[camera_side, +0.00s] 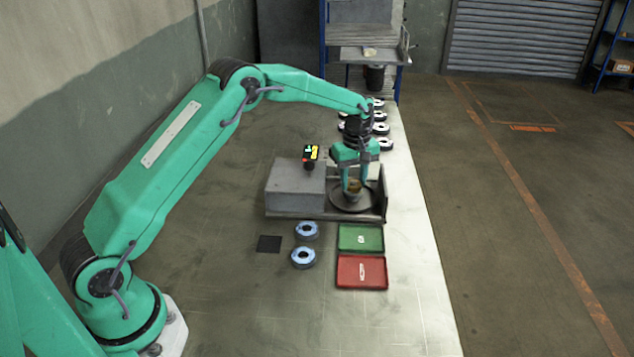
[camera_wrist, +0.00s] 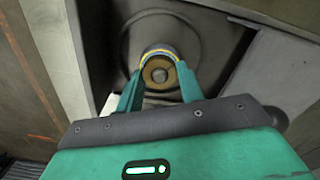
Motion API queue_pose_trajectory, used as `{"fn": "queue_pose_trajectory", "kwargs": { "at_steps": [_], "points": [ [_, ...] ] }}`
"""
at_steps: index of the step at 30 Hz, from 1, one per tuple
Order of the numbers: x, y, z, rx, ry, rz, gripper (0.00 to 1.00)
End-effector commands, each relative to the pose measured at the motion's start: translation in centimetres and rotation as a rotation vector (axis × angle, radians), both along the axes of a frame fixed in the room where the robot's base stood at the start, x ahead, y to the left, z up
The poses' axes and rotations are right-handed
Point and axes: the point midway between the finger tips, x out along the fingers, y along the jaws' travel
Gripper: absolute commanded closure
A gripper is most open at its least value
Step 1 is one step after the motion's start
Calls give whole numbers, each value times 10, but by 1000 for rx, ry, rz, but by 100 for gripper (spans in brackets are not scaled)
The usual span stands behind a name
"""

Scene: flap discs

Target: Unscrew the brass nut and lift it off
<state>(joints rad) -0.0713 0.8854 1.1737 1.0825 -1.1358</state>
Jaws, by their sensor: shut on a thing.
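The brass nut (camera_wrist: 160,72) sits in the middle of a dark round plate (camera_wrist: 185,35) in the wrist view, with a grey shaft end at its centre. A yellow and blue ring edge shows just behind it. My gripper (camera_wrist: 160,80) has one finger on each side of the nut and is shut on it. In the side view my gripper (camera_side: 354,185) points down over the round plate (camera_side: 352,203), and the nut (camera_side: 354,187) shows small between the fingers. I cannot tell whether the nut is clear of the threads.
A grey machine housing (camera_side: 295,188) with a small light stack (camera_side: 311,154) stands left of the plate. Green (camera_side: 361,238) and red (camera_side: 361,272) trays, two blue-rimmed discs (camera_side: 304,257) and a black square (camera_side: 269,244) lie in front. Several discs (camera_side: 381,128) lie behind.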

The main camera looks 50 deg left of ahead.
Motion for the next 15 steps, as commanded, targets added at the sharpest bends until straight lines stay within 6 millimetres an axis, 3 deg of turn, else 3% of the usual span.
{"fn": "queue_pose_trajectory", "kwargs": {
  "at_steps": [6, 15],
  "points": [
    [0, 0, 0, 0, -1, 100, 88],
    [0, 0, 0, 0, -1, 105, 88]
  ]
}}
